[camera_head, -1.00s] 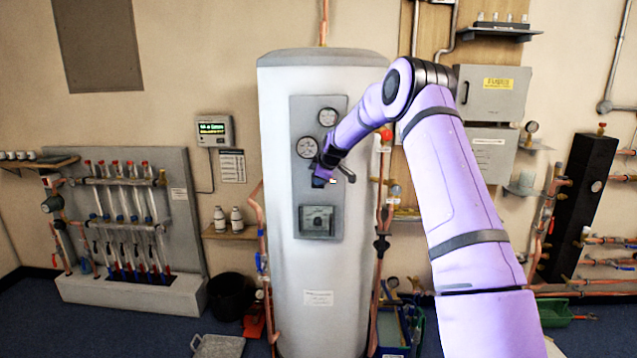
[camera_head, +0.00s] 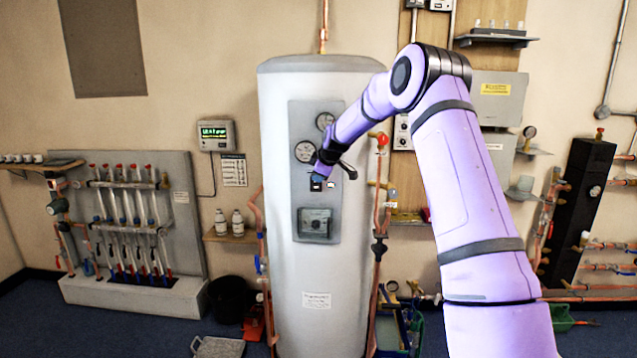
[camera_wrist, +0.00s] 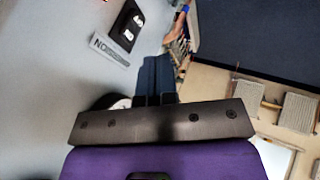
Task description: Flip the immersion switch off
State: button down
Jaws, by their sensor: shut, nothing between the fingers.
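A tall white cylinder (camera_head: 318,275) carries a grey panel (camera_head: 303,190) with gauges. A small black plate with pale rockers, apparently the immersion switch (camera_head: 316,185), sits below the gauges. The wrist view shows a black plate with two white rockers (camera_wrist: 130,26) beside a partly readable label (camera_wrist: 109,48). The rocker position is too small to tell. My gripper (camera_head: 319,177) is at the panel, just above the black plate. In the wrist view its dark fingers (camera_wrist: 156,80) are together and empty, with the plate up and left of them. I cannot tell whether they touch the panel.
A round gauge (camera_head: 305,151) is close to the left of my gripper, and a control box (camera_head: 316,224) is below. Copper pipes (camera_head: 381,200) run up the cylinder's right side. A wall display (camera_head: 216,133) hangs at left.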

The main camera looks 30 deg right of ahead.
jog(key=v, duration=0.7)
jog(key=shift+w, duration=0.15)
jog(key=shift+d, duration=0.15)
